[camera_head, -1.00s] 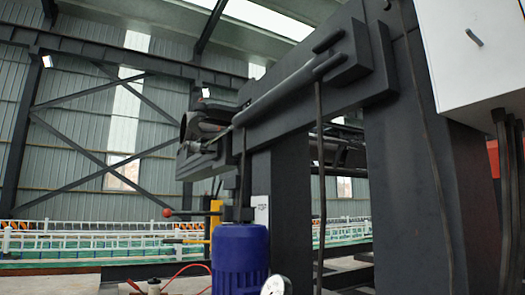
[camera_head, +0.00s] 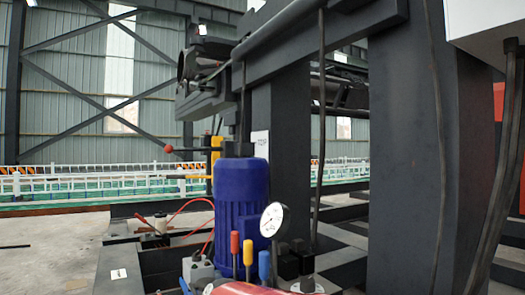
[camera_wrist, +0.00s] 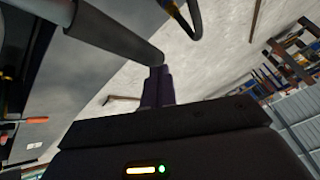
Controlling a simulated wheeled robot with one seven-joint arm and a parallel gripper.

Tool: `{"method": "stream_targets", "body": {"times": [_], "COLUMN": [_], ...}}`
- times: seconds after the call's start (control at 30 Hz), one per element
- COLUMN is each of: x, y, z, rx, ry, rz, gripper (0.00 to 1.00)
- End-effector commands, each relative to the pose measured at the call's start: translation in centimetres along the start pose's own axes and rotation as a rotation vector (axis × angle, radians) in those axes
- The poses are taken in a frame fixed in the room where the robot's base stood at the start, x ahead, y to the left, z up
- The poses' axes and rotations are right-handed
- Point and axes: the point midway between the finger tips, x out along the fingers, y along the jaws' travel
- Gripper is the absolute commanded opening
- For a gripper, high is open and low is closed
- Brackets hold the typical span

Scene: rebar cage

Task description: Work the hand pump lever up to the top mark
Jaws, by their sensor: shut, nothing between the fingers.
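I cannot tell for sure which part is the hand pump lever. A thin rod with a red ball knob (camera_head: 168,149) sticks out left of the blue motor (camera_head: 241,205) in the head view. A small unit with a red-tipped handle (camera_head: 142,219) sits low on the left. A white label reading "TOP" (camera_head: 260,143) is on the dark post. My gripper (camera_wrist: 158,73) shows only in the wrist view, its dark fingers together and empty, apart from any lever.
A pressure gauge (camera_head: 272,220) and short handles in red, orange and blue (camera_head: 264,265) stand in front of the motor. A heavy dark frame (camera_head: 400,180) fills the right. In the wrist view a thick grey bar (camera_wrist: 115,35) lies close by. Open floor (camera_head: 50,240) is at left.

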Motion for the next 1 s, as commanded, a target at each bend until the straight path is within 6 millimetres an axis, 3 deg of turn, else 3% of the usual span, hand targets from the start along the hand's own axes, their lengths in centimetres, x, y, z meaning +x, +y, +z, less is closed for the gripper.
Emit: {"method": "stream_targets", "body": {"times": [1.0], "x": [-11.7], "y": [-1.7], "z": [-3.0], "rx": [0.001], "ry": [0.000], "rz": [0.002], "gripper": [0.00]}}
